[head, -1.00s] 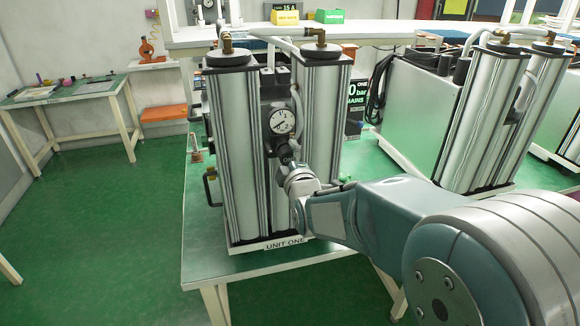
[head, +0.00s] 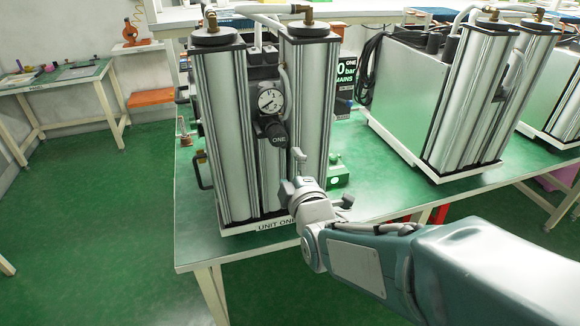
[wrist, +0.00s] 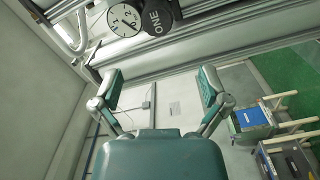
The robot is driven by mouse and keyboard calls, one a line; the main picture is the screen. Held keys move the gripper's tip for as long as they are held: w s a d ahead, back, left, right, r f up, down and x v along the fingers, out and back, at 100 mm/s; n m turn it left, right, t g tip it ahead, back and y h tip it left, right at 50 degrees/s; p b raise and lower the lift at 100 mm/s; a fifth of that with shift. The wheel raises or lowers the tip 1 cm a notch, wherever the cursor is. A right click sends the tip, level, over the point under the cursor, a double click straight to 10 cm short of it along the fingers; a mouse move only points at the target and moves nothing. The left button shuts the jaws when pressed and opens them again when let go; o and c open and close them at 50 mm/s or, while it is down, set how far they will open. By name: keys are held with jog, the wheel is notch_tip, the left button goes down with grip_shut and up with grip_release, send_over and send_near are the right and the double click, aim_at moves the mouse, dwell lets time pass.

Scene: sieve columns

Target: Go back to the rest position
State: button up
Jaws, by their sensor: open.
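My gripper (head: 296,172) is in front of the right column of unit one, low and near the unit's front edge. In the wrist view my gripper (wrist: 158,92) is open, with its two fingers wide apart and nothing between them. Unit one (head: 225,135) is a pair of silver columns with black caps on a green table. Its round pressure gauge (head: 270,101) and a black knob marked ONE (head: 277,135) sit between the columns. The gauge (wrist: 124,20) and knob (wrist: 156,17) also show at the top of the wrist view, apart from the fingers.
The green table (head: 385,165) has free room right of unit one. A second column unit (head: 470,100) stands farther right. A small green block (head: 336,172) sits beside unit one. A side table (head: 50,82) and an orange box (head: 150,97) stand at the back left.

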jog(key=shift+d, duration=0.1)
jog(key=s+d+f+m+g+h, duration=0.2)
jog(key=s+d+m+g, duration=0.4)
jog(key=s, duration=0.5)
jog(key=s+d+f+m+g+h, duration=0.2)
jog(key=s+d+m+g, duration=0.3)
jog(key=s+d+m, duration=0.3)
jog(key=s+m+h, duration=0.1)
jog(key=s+m, duration=0.2)
jog(key=shift+m+g, duration=0.3)
jog(key=shift+g, duration=0.1)
jog(key=shift+c, duration=0.3)
dwell(1.8)
